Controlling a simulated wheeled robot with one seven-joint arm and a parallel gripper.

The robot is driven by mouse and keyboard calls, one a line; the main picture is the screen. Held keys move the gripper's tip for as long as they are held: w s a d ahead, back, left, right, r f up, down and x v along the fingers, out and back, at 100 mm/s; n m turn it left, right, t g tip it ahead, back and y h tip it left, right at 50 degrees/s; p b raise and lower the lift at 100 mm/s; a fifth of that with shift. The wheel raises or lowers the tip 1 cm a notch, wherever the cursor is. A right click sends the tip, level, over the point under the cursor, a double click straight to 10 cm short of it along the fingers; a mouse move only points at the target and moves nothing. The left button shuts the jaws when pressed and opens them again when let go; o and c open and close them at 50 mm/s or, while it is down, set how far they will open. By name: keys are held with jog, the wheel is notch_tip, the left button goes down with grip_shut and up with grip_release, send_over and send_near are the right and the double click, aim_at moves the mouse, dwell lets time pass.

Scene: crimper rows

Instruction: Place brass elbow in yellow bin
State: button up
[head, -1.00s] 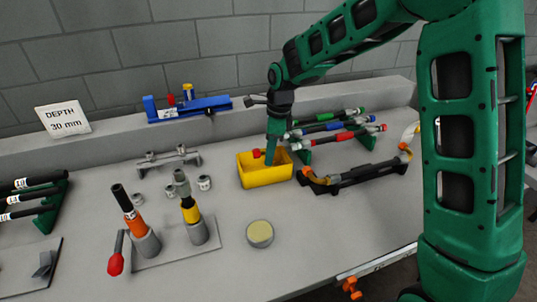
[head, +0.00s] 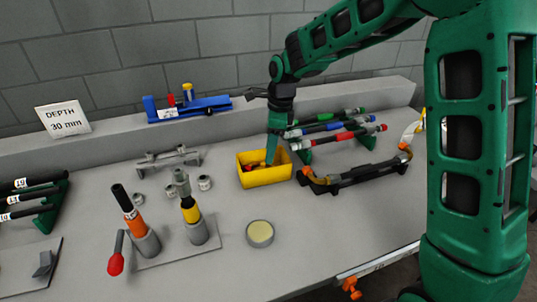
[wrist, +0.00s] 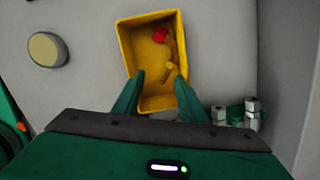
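The yellow bin (head: 268,178) stands on the grey bench, and it fills the middle of the wrist view (wrist: 124,55). A brass-yellow bent piece, which looks like the brass elbow (wrist: 169,69), lies inside it with a red part (wrist: 160,35) at its far end. In the head view the red part (head: 268,157) shows low inside the bin, and the rest is mostly hidden. My gripper (wrist: 161,76) is open above the bin, its two fingers apart with nothing between them. In the head view my gripper (head: 271,161) points down at the bin.
Right of the bin is a black rack (head: 365,175) with an orange-ended brass piece. Behind it lie green, blue and red capped hoses (head: 345,127). To the left stand upright tools (head: 190,208) and small grey fittings (head: 204,182). A round tin (head: 260,233) sits in front, with clear bench around it.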

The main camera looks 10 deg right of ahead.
notch_tip(320, 180, up, 10)
jog(key=d, duration=0.1)
jog(key=shift+s+d, duration=0.2)
jog(key=shift+d+f, duration=0.1)
jog(key=s+d+r+n+h, duration=0.1)
jog(key=s+d+n, duration=0.2)
jog(key=s+d, duration=0.65)
jog(key=s+d+r+n+h, duration=0.1)
jog(key=s+d+n, duration=0.4)
jog(key=d, duration=0.7)
jog(key=s+d+f+n, duration=0.2)
jog(key=s+d, duration=0.2)
jog(key=s, duration=0.6)
jog(key=s+d+f+n, duration=0.2)
jog(key=s+d+n, duration=0.1)
jog(key=s, duration=0.8)
jog(key=shift+s+d+f+n+y, duration=0.25)
jog(key=shift+d+f+n+y, duration=0.05)
jog(key=shift+d+f, duration=0.1)
jog(key=shift+s+a+g, duration=0.1)
jog(key=shift+g, duration=0.2)
